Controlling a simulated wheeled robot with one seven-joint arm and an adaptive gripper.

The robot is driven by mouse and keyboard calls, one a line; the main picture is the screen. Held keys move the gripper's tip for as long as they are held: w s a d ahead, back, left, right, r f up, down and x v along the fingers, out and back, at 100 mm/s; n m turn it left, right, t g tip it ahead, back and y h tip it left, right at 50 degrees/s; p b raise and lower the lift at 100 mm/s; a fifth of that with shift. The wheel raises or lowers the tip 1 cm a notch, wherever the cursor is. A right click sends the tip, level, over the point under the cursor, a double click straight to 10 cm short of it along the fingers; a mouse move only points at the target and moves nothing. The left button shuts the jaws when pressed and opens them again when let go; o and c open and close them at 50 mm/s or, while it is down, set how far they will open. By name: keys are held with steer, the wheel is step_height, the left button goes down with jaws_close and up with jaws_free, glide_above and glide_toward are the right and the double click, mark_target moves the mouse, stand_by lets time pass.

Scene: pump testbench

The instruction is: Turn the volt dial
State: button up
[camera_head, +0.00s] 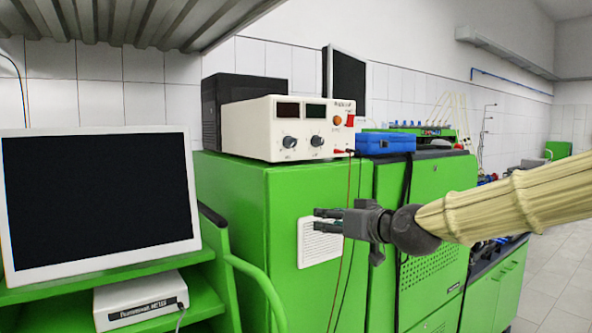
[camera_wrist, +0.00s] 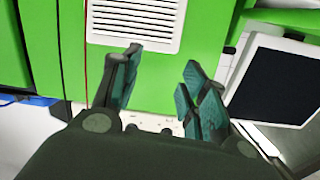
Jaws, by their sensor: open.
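The white power supply (camera_head: 292,150) sits on the green cabinet in the head view, with two dark displays and two black dials on its front. The left dial (camera_head: 290,141) and the right dial (camera_head: 317,140) are both unobstructed. Their labels are too small to read, so I cannot tell which is the volt dial. My gripper (camera_head: 325,220) is below the power supply, in front of the cabinet and its white vent, pointing left. Its two fingers are apart and empty in the wrist view (camera_wrist: 162,68). The dials are not recognisable in the wrist view.
A red and a black cable (camera_head: 350,200) hang down the cabinet front near my gripper. A blue case (camera_head: 385,143) lies right of the power supply. A monitor (camera_head: 100,200) stands on a green cart at left. A white vent (camera_head: 312,245) is behind the fingers.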

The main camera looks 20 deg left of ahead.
steer(key=n+y, duration=0.2)
glide_toward(294, 142)
steer(key=shift+t, duration=0.3)
steer(key=p+x, duration=0.4)
steer(key=x, duration=0.5)
steer(key=shift+a+f, duration=0.1)
steer(key=shift+a, duration=0.15)
jaws_close()
